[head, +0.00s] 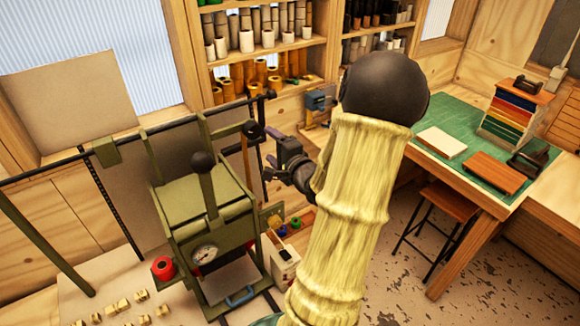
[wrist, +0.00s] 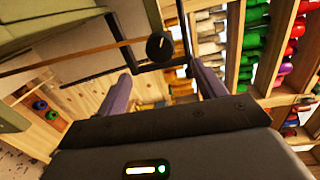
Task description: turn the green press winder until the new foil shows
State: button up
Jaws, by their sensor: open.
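The green press (head: 210,225) stands left of centre in the head view, with a dial gauge and a black ball-topped lever. A round black knob (head: 252,131), which looks like the winder, sits at its upper right on a dark frame. It also shows in the wrist view as a black knob (wrist: 160,46) with a pale mark. A brown-orange strip (wrist: 70,58) runs to it from the left. My gripper (head: 268,168) is open and empty, just right of and below the knob. In the wrist view the knob lies beyond the fingertips (wrist: 162,86), apart from them.
A dark rail (head: 60,168) crosses beside the press. Shelves of rolls (head: 262,40) stand behind. A workbench with a green mat (head: 460,125) and a stool (head: 445,208) are at right. My arm hides part of the middle.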

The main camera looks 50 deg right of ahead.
jog(key=b+v, duration=0.5)
jog(key=v, duration=0.3)
jog(key=shift+s, duration=0.1)
jog(key=n+b, duration=0.2)
jog(key=n, duration=0.4)
jog(key=d+f+n+b, duration=0.1)
jog(key=n+b, duration=0.2)
jog(key=n, duration=0.3)
jog(key=w+n+t+y+b, duration=0.1)
jog(key=n+b, duration=0.2)
jog(key=n, duration=0.4)
jog(key=shift+d+f, duration=0.3)
jog(key=shift+w, duration=0.1)
